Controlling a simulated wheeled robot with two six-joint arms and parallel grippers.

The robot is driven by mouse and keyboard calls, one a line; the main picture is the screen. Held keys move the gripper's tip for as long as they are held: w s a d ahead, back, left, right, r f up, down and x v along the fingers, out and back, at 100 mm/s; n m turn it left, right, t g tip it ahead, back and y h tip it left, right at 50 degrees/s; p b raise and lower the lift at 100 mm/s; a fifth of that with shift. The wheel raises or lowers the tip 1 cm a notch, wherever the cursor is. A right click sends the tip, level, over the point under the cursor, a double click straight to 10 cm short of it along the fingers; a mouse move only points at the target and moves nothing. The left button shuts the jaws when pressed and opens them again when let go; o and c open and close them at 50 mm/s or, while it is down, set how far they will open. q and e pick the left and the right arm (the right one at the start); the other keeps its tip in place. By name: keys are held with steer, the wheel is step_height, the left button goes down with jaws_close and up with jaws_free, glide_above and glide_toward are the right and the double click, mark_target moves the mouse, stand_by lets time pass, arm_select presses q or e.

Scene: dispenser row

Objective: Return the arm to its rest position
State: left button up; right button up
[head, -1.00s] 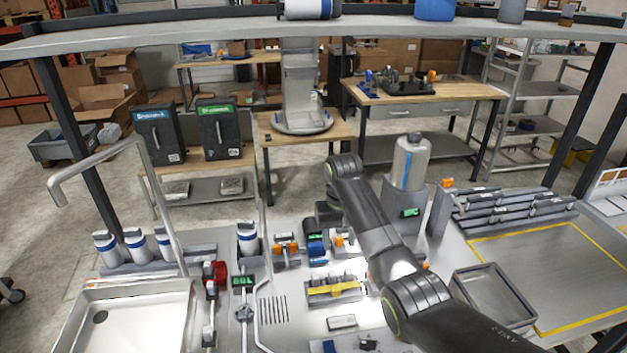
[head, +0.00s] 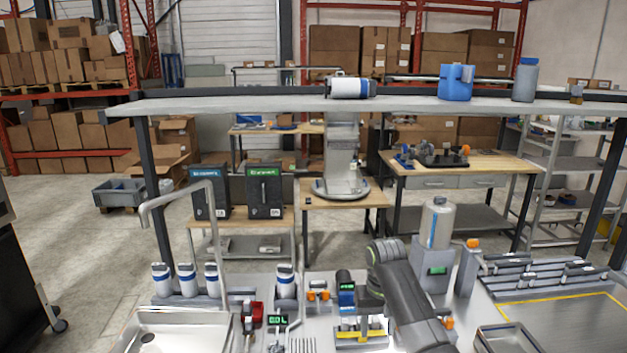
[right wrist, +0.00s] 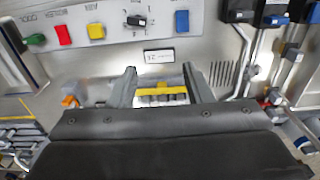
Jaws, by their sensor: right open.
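My right arm (head: 405,295) rises from the bottom of the head view, bent over the bench between the small devices and the silver canister. Its gripper is mostly hidden behind the arm there. In the right wrist view my right gripper (right wrist: 162,85) shows with its two fingers apart and nothing held. Beyond and between the fingers is a yellow-fronted rack (right wrist: 161,90) on the metal bench; it also shows in the head view (head: 358,335) left of the arm. My left gripper is in neither current view.
The silver canister (head: 436,224) stands close to the right of my arm. A shelf (head: 280,104) crosses above the bench. White bottles (head: 187,280) and a sink (head: 175,330) with a tall tap are at left. A panel with coloured buttons (right wrist: 97,31) faces the wrist camera.

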steer(key=s+d+f+m+t, duration=0.1)
steer(key=s+d+f, duration=0.4)
steer(key=s+f, duration=0.35)
steer(key=s+d+f+t, duration=0.1)
steer(key=s+d+f, duration=0.5)
steer(key=s, duration=0.4)
steer(key=s+d+r+t+h, duration=0.1)
steer(key=s+d+r, duration=0.1)
steer(key=s, duration=1)
steer(key=s+d+r+t+h, duration=0.1)
steer(key=s+d+r, duration=0.15)
steer(key=s, duration=0.95)
step_height(320, 180, down, 32)
steer(key=d+g+b, duration=0.2)
steer(key=b, duration=0.6)
arm_select(q)
step_height(320, 180, down, 14)
steer(key=b, duration=0.6)
steer(key=shift+s+f, duration=0.25)
steer(key=shift+s, duration=0.05)
arm_select(e)
steer(key=s+f, duration=0.7)
steer(key=f, duration=0.5)
steer(key=s+a+f+y, duration=0.1)
steer(key=s+f, duration=0.7)
steer(key=f, duration=0.3)
steer(key=shift+a+f+g, duration=0.2)
steer(key=shift+f+g, duration=0.15)
steer(key=shift+g, duration=0.05)
